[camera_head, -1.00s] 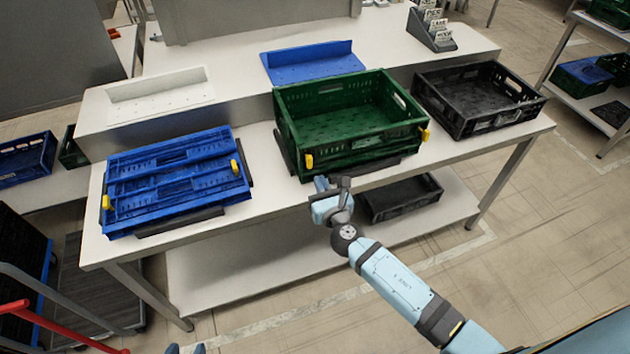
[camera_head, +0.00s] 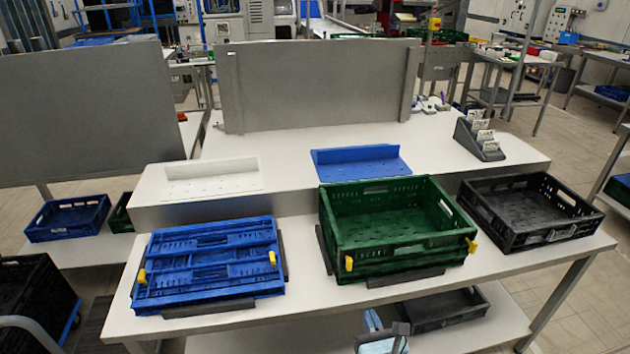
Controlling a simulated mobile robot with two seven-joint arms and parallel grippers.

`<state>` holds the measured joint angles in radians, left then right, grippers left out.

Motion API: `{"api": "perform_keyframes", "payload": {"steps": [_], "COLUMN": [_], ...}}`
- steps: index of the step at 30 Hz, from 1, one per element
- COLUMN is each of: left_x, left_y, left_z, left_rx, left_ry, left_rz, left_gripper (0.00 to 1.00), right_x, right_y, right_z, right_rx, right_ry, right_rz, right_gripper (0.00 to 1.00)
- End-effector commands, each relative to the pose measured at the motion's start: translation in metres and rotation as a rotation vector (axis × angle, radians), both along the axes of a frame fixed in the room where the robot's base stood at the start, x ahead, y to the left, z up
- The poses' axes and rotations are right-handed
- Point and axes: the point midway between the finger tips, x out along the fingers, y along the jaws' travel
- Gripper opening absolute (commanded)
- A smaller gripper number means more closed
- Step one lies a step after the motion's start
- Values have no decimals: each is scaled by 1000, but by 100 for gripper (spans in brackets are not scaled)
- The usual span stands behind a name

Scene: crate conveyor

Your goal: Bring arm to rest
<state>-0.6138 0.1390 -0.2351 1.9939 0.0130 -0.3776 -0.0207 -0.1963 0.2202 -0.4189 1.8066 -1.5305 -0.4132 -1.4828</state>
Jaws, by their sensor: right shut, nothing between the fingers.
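My right gripper (camera_head: 386,332) shows at the bottom edge, below the table's front edge and in front of the green crate. It is shut and empty, and most of its arm is out of the picture. My left gripper is not in view. The open green crate (camera_head: 408,262) stands on the table between dark holders, with yellow clips at its front corners. A folded blue crate (camera_head: 208,265) lies to its left, also with yellow clips.
The white table (camera_head: 300,290) has a black crate (camera_head: 527,213) at the right. Another black crate (camera_head: 445,310) is on the lower shelf, near my right gripper. A blue tray (camera_head: 360,162), a white tray (camera_head: 212,180) and a card holder (camera_head: 480,138) stand behind.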

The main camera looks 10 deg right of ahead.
Motion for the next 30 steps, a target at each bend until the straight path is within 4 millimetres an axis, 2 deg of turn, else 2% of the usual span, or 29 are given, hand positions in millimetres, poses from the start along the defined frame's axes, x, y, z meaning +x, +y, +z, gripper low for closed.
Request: {"api": "perform_keyframes", "payload": {"steps": [2, 5, 8, 15, 18, 21, 25, 30], "left_x": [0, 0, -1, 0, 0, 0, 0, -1], "left_y": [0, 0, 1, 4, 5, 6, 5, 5], "left_z": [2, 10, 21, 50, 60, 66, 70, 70], "left_rx": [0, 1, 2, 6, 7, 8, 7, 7], "left_ry": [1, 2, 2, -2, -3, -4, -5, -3], "left_rz": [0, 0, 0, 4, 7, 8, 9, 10], "left_gripper": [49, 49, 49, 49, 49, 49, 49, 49], "right_x": [-3, -16, -39, -113, -141, -161, -178, -182], "right_y": [-1, -5, -10, -13, -12, -10, -8, -7], "right_z": [-1, -6, -15, -34, -35, -33, -31, -30], "right_rx": [53, 269, 657, 1812, 2238, 2568, 2828, 2927], "right_ry": [18, 87, 199, 439, 480, 487, 476, 467], "right_rz": [-4, -24, -80, -385, -550, -698, -833, -885], "right_gripper": [0, 0, 0, 0, 0, 0, 0, 0]}}
